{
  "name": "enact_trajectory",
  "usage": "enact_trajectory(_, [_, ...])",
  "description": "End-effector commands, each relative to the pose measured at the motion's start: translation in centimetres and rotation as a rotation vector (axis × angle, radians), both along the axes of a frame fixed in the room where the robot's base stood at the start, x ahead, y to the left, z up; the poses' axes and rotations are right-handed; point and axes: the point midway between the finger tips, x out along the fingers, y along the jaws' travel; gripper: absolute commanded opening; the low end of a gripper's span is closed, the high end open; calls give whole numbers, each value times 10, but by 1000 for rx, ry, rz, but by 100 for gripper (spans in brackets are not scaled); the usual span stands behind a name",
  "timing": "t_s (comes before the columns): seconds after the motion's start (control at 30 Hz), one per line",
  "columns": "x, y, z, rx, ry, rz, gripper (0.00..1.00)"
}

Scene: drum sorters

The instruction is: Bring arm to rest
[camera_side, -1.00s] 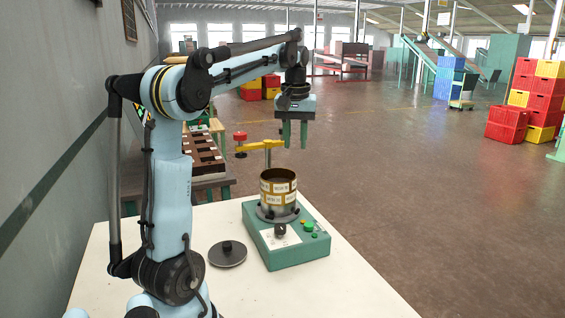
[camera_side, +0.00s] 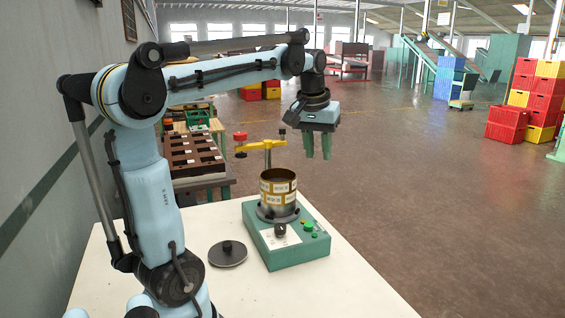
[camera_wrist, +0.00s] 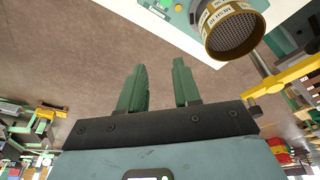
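My gripper (camera_side: 318,157) hangs in the air behind and to the right of the drum sorter. Its green fingers point down and stand apart with nothing between them. The wrist view also shows the fingers (camera_wrist: 160,85) spread and empty. The drum sorter (camera_side: 287,245) is a green box on the white table. Its brass drum (camera_side: 278,190) with pale labels stands upright on top. In the wrist view the drum (camera_wrist: 232,30) shows a mesh inside. A dark round lid (camera_side: 228,253) with a knob lies flat on the table, left of the sorter.
A yellow arm with a red knob (camera_side: 240,137) stands behind the drum. A brown compartment tray (camera_side: 195,155) sits on a bench at the left, along the wall. The white table (camera_side: 330,293) is clear at the front. Red and yellow crates (camera_side: 535,95) are stacked far right.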

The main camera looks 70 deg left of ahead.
Motion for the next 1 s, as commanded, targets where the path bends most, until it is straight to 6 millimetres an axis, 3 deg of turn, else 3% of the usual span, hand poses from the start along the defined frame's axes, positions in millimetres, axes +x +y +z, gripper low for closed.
enact_trajectory(0.03, [0,-24,-9,17,-26,-76,32])
enact_trajectory(0.3, [-18,-125,-63,106,-187,-443,32])
enact_trajectory(0.5, [-40,-174,-103,149,-291,-647,32])
enact_trajectory(0.7, [-51,-192,-121,168,-337,-730,32])
enact_trajectory(1.0, [-51,-193,-122,169,-340,-735,32])
